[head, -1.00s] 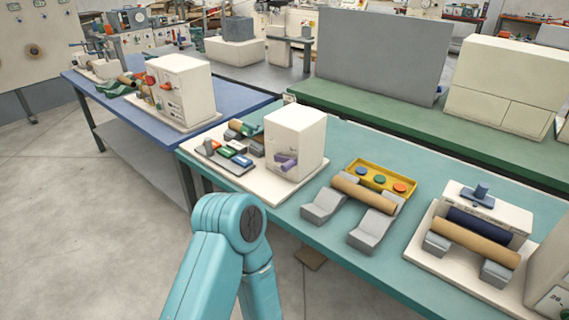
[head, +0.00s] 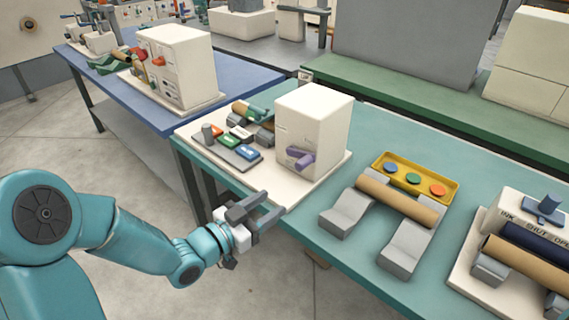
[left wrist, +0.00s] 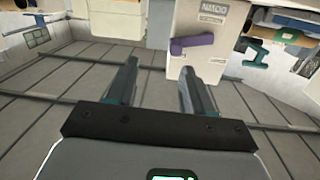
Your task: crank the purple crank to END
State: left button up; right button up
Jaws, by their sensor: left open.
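The purple crank (head: 302,158) sits low on the front face of a white box-shaped winder (head: 314,125) on the teal bench. In the left wrist view the purple crank (left wrist: 192,43) shows ahead, beyond the fingertips and a little right of the middle. My left gripper (head: 263,210) is open and empty, in front of the bench edge, below and left of the crank and apart from it. Its two fingers also show spread in the left wrist view (left wrist: 158,85). END lettering cannot be made out. My right gripper is not in view.
A grey tray with coloured blocks (head: 232,155) lies left of the winder on its white base plate (head: 296,196). Grey cradles with a tan roll (head: 397,200) and a yellow tray with coloured discs (head: 448,198) stand to the right. A blue table (head: 240,84) stands at the back left.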

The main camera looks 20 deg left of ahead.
aim_at(299, 166)
pick_arm(q)
jog(key=shift+t+y, duration=0.4)
jog(key=shift+t, duration=0.2)
jog(key=x, duration=0.4)
jog(key=a+r+x, duration=0.1)
jog(key=x, duration=0.4)
jog(key=a+p+x, duration=0.1)
jog(key=x, duration=0.3)
jog(key=shift+w+r, duration=0.25)
jog(key=shift+w, duration=0.4)
jog(key=shift+w+d+f, duration=0.1)
jog(key=shift+w, duration=0.3)
jog(key=shift+s, duration=0.1)
